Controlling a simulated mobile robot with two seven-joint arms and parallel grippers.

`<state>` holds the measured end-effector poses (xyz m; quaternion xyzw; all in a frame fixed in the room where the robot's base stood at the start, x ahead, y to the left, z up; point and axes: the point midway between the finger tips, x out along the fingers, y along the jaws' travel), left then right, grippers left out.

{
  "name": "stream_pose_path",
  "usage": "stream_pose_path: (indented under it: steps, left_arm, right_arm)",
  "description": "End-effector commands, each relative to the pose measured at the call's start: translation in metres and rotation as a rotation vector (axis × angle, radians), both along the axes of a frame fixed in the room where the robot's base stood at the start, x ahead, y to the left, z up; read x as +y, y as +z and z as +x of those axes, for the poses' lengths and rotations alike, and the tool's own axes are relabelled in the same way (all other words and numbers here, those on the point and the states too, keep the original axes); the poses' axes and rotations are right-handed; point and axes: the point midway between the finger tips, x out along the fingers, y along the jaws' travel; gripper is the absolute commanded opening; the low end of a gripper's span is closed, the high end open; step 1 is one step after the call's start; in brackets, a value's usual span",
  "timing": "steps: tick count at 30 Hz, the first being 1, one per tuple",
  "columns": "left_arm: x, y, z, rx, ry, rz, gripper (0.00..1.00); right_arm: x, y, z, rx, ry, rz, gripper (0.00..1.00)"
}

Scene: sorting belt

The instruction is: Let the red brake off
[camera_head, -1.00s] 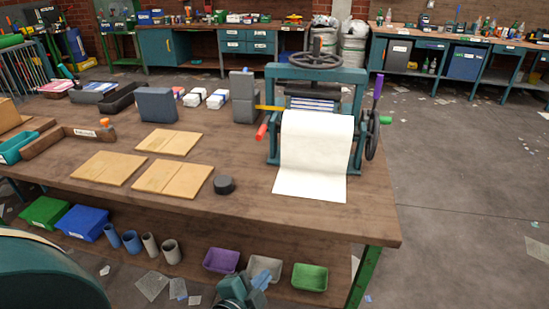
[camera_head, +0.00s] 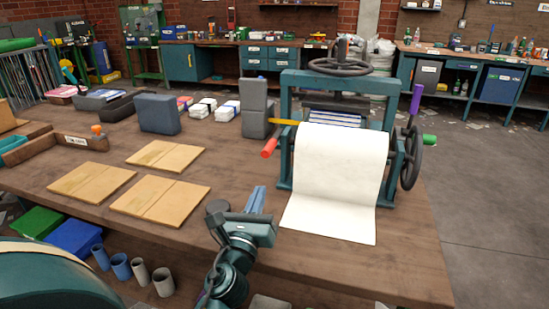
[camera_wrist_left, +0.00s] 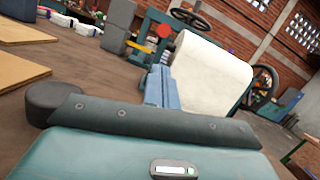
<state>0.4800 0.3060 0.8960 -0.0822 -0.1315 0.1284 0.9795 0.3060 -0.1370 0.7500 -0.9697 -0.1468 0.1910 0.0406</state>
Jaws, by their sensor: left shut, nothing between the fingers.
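The red brake handle (camera_head: 270,147) sticks out at the left side of a teal press (camera_head: 285,165) on the wooden bench. In the left wrist view the red end (camera_wrist_left: 164,31) shows round, beyond my fingertips and apart from them. My left gripper (camera_head: 257,197) is shut and empty, with light blue fingers pointing towards the press; it also shows in the left wrist view (camera_wrist_left: 160,88). It is in front of and below the red handle, over the bench's front part. My right gripper is not in view.
White paper (camera_head: 335,180) hangs from the press onto the bench. A purple lever (camera_head: 415,103), a side wheel (camera_head: 411,160) and a yellow bar (camera_head: 287,122) belong to the press area. A dark round puck (camera_head: 217,207) lies beside my gripper. Wooden boards (camera_head: 160,200) lie left.

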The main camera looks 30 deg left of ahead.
Motion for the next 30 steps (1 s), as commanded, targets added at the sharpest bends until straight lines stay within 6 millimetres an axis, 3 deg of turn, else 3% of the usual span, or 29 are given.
stream_pose_path:
  steps: [14, 30]
  left_arm:
    - [0.001, 0.001, 0.003, -0.001, -0.001, 0.001, 0.0]
    - [0.024, 0.021, 0.081, -0.001, 0.0, -0.001, 0.0]
  right_arm:
    - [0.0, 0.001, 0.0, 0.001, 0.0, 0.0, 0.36]
    - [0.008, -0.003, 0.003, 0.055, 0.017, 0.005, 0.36]
